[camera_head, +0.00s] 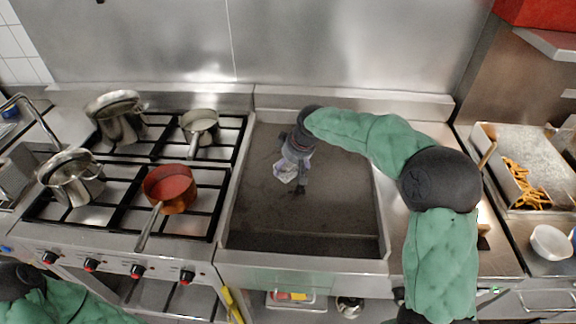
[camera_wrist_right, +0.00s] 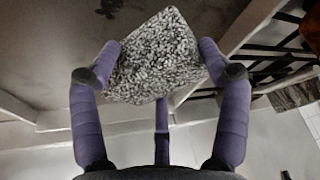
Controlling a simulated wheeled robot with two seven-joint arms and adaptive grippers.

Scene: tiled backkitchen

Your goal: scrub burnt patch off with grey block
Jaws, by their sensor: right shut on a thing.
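The grey block (camera_head: 283,174) is a speckled light-grey piece over the middle of the flat griddle plate (camera_head: 262,222). My right gripper (camera_head: 294,163) is shut on it. In the right wrist view the block (camera_wrist_right: 157,58) sits between the purple fingers of my right gripper (camera_wrist_right: 160,62), its speckled face in full view. A dark burnt patch (camera_head: 298,191) lies on the griddle just below and right of the block; it shows at the top of the wrist view (camera_wrist_right: 108,7). I cannot tell whether the block touches the plate. My left gripper is out of view.
Left of the griddle is a gas range with an orange-red pan (camera_head: 170,188), a small saucepan (camera_head: 201,124) and two steel pots (camera_head: 117,118). Raised steel edges surround the griddle. A tray of fries (camera_head: 525,184) and a white bowl (camera_head: 550,242) stand at right.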

